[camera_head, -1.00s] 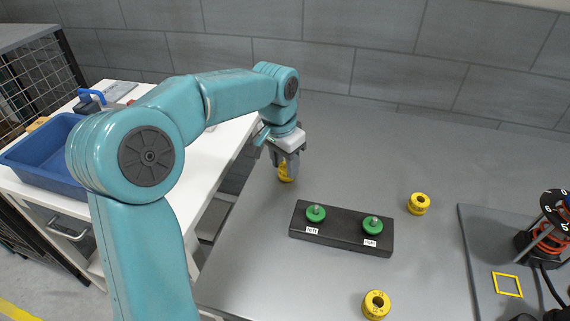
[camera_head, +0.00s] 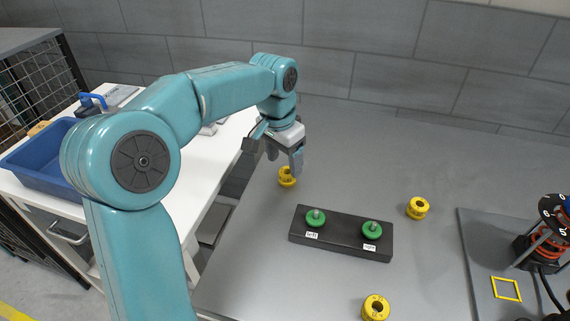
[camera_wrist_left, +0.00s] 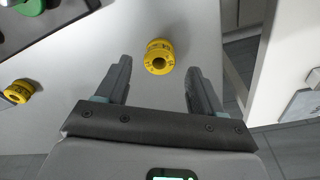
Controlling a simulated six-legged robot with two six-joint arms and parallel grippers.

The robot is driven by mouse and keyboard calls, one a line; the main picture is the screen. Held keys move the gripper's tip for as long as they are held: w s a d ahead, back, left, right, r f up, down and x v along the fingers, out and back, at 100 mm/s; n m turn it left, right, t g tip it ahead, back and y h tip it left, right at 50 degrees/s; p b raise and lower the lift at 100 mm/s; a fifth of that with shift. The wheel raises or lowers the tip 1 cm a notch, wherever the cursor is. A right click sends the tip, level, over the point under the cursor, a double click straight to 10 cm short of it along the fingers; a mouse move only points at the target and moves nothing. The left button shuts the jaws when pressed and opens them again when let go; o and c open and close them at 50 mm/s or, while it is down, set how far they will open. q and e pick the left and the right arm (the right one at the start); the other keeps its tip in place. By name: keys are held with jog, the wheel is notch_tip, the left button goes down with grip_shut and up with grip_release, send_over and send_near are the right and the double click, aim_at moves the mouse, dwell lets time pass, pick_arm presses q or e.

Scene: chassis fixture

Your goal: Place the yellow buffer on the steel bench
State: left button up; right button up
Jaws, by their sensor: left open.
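A yellow buffer (camera_head: 287,177) stands on the grey steel bench (camera_head: 340,165), just below my left gripper (camera_head: 284,160). In the left wrist view the same buffer (camera_wrist_left: 159,57) lies ahead of the two open fingers (camera_wrist_left: 160,85), apart from both. My left gripper is open and empty. A second yellow buffer (camera_head: 418,208) is on the bench to the right, and a third (camera_head: 376,307) is near the front. My right gripper is not in view.
A black block (camera_head: 340,240) with two green knobs (camera_head: 316,217), labelled left and right, lies mid-bench. A grey plate (camera_head: 490,255) with a yellow square outline and a spring device (camera_head: 550,240) is at right. A blue bin (camera_head: 50,165) sits on a white table at left.

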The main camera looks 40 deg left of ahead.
aim_at(281, 176)
pick_arm(q)
notch_tip(281, 176, up, 9)
jog(key=s+p, duration=0.1)
jog(key=shift+p, duration=0.35)
jog(key=shift+s, duration=0.15)
